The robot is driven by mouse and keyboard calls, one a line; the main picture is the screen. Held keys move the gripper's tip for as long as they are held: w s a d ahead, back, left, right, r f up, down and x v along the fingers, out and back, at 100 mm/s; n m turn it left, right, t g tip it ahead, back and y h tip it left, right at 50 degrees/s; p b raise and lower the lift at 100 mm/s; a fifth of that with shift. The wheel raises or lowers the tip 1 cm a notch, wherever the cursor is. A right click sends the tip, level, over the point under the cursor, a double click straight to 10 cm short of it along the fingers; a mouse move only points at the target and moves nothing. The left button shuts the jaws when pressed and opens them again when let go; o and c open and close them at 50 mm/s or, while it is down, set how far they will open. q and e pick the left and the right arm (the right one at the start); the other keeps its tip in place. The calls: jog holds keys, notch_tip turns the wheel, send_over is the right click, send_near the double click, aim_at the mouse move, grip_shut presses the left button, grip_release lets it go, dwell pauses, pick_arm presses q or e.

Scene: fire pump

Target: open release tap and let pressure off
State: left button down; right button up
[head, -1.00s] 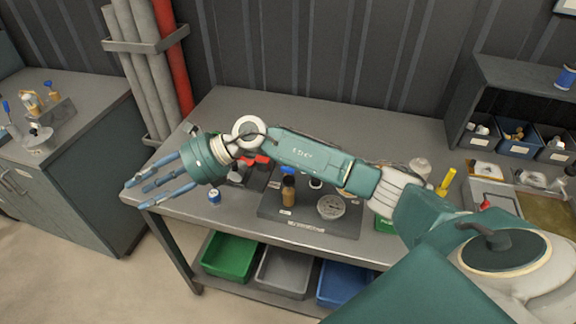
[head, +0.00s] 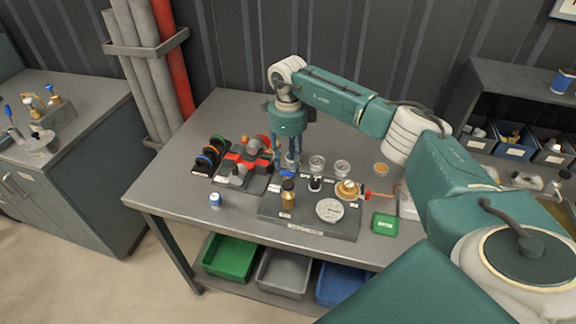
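My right gripper (head: 288,163) points down over the middle of the workbench, its fingers apart. A small blue part (head: 288,174), which may be the tap handle, shows just below the fingertips at the back edge of a dark grey board (head: 300,222). I cannot tell if the fingers touch it. The board carries an upright brass fitting (head: 288,196), a round pale gauge-like dial (head: 330,209), a small dark-topped fitting (head: 315,184) and a round brass part (head: 347,190). The labels are too small to read, so which part is the release tap is unclear. My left gripper is out of view.
A red and grey fixture (head: 246,165) and a rack of coloured rings (head: 208,156) stand left of the gripper. A blue-capped bottle (head: 215,200) stands at the front. Clear dishes (head: 342,167) and a green box (head: 385,223) lie to the right.

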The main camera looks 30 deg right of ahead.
aim_at(288, 173)
jog(key=shift+f+p, duration=0.5)
jog(key=shift+f, duration=1.75)
jog(key=shift+c, duration=0.5)
grip_shut()
